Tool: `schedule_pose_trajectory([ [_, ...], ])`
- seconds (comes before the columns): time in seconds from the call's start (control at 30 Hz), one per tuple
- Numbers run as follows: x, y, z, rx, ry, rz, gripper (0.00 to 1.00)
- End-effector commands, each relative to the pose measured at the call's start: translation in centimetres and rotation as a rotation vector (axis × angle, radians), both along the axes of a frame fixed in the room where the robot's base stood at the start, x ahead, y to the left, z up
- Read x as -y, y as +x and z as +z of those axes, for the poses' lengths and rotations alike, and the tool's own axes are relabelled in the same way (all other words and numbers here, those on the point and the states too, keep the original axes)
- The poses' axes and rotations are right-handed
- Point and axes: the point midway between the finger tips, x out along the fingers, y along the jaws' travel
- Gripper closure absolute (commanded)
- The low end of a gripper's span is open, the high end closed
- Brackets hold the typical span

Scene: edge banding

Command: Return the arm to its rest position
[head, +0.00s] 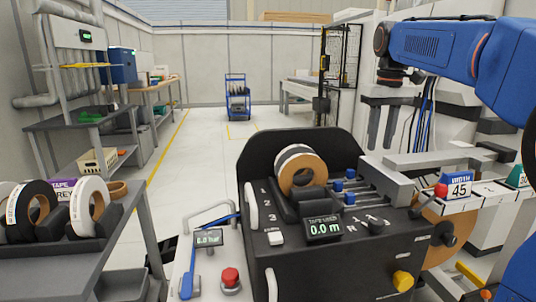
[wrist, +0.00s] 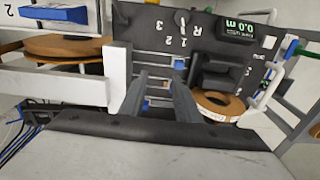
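My blue arm (head: 435,48) reaches in from the upper right of the head view. My gripper (head: 382,142) hangs from it, fingers down, beyond the right rear of the black edge-banding machine (head: 290,255). In the wrist view my gripper (wrist: 160,82) shows two grey fingers with a clear gap. Nothing is held between them, and machine parts show behind. A tape roll (head: 301,170) with a tan core sits upright in the machine's holder; it also shows in the wrist view (wrist: 219,104). The display (head: 323,229) reads 0.0 m.
A side table (head: 75,262) at left holds black and white tape rolls. A blue cart (head: 237,98) stands far back. The floor (head: 205,145) between is clear.

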Motion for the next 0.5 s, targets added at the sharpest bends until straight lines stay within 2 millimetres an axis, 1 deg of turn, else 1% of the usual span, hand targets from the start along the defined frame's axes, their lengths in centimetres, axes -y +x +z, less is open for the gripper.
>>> schedule_pose_trajectory([
  [0.03,-0.1,-0.8,-0.2,0.007,0.0,-0.003,0.7],
  [0.17,-0.3,-2.9,-1.0,0.031,0.0,-0.013,0.7],
  [0.27,-0.4,-5.2,-2.1,0.056,0.001,-0.025,0.7],
  [0.37,-0.6,-7.8,-3.5,0.085,0.002,-0.038,0.7],
  [0.5,-0.9,-11.5,-5.9,0.126,0.004,-0.056,0.7],
])
